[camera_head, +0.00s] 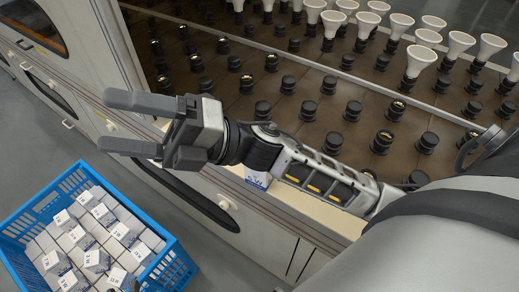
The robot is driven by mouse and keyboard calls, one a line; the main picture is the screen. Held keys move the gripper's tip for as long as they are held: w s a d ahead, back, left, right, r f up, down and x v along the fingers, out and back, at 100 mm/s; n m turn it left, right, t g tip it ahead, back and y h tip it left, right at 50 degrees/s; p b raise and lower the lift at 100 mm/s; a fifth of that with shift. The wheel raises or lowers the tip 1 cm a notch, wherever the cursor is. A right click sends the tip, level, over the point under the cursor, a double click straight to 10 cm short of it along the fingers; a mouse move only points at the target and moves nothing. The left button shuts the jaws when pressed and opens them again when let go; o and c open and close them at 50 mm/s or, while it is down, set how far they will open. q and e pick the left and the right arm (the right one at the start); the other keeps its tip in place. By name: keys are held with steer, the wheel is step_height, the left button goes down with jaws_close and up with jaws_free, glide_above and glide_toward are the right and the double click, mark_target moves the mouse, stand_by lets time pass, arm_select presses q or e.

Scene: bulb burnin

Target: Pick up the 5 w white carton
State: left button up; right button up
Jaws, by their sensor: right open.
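A white carton (257,179) with blue marking stands on the pale ledge at the front of the bench, mostly hidden under my right arm; a "W" shows on it, but I cannot read the number. More white cartons (95,258) with printed labels sit in a blue crate at lower left; their wattages are too small to read. My right gripper (104,122) is open and empty, its two dark fingers pointing left above the ledge's front edge, beyond the visible carton and apart from the crate. My left gripper is not in view.
The blue crate (178,262) stands below the bench front. Brown racks hold several black sockets (308,110), many without bulbs. White bulbs (420,60) stand at the upper right. The pale ledge (310,207) borders the racks. Grey floor is clear left of the crate.

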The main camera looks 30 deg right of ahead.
steer(key=s+a+n+g+h, duration=0.2)
steer(key=s+n+g, duration=0.2)
steer(key=n+g, duration=0.7)
steer(key=n+t+h+b, duration=0.35)
steer(key=n+h, duration=0.95)
steer(key=h, duration=0.8)
glide_above(262, 181)
steer(key=w+d, duration=0.1)
steer(key=w, duration=0.1)
step_height(262, 181, down, 9)
steer(key=f, duration=0.9)
steer(key=shift+w+d+f, duration=0.25)
steer(key=shift+d+f, duration=0.05)
steer(key=shift+d, duration=0.05)
steer(key=shift+w+f, duration=0.2)
steer(key=shift+f, duration=2.6)
steer(key=c, duration=1.1)
